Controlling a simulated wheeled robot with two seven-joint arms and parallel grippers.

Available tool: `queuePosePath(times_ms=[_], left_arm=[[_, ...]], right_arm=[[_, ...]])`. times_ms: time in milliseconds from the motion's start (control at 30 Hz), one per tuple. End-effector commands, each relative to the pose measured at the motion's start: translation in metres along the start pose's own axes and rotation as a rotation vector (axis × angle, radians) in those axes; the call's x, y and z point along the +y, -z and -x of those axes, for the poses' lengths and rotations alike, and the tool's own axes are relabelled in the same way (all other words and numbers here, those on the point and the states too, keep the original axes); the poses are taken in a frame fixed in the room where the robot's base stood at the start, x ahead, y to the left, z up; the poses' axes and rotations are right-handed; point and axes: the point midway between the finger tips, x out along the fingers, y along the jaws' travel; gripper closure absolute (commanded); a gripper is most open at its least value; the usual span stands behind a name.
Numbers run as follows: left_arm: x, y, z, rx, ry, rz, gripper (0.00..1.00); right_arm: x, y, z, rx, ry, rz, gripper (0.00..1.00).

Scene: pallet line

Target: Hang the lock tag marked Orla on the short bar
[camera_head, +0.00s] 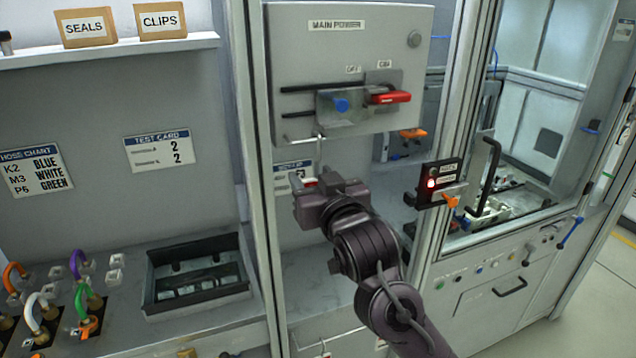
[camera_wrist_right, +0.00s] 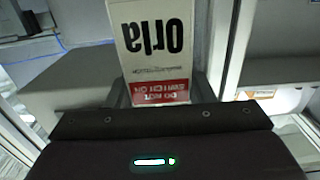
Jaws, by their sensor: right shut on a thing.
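The lock tag marked Orla (camera_wrist_right: 155,35) is white with a red lower band and appears upside down in the right wrist view. My right gripper (camera_head: 318,184) is shut on its red end. In the head view a bit of red shows at the gripper, and a thin pale piece rises from it toward a short pale bar (camera_head: 301,140) under the MAIN POWER panel. I cannot tell whether the tag's top is on the bar, in front of it or only near it. My left gripper is not in view.
A small black box with a red light (camera_head: 440,183) stands to the right. A black tray (camera_head: 197,285) and coloured hoses (camera_head: 78,264) are at lower left.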

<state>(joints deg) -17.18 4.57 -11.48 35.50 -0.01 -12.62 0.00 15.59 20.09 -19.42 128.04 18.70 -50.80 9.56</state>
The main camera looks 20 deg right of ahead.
Motion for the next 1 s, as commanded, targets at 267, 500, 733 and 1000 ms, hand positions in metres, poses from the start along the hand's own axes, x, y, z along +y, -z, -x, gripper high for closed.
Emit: queuePosePath(times_ms=[267, 500, 733, 1000], left_arm=[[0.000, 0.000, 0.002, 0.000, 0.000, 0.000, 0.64], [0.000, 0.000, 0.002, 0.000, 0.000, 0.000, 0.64], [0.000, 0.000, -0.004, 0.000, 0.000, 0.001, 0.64], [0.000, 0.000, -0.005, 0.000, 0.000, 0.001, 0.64]], right_arm=[[0.000, 0.001, -0.020, 0.002, -0.001, 0.000, 0.79], [0.000, 0.001, -0.037, 0.002, -0.001, 0.000, 0.79], [0.000, -0.010, -0.040, 0.001, 0.000, 0.000, 0.79], [0.000, -0.014, -0.040, 0.001, 0.000, 0.000, 0.79]])
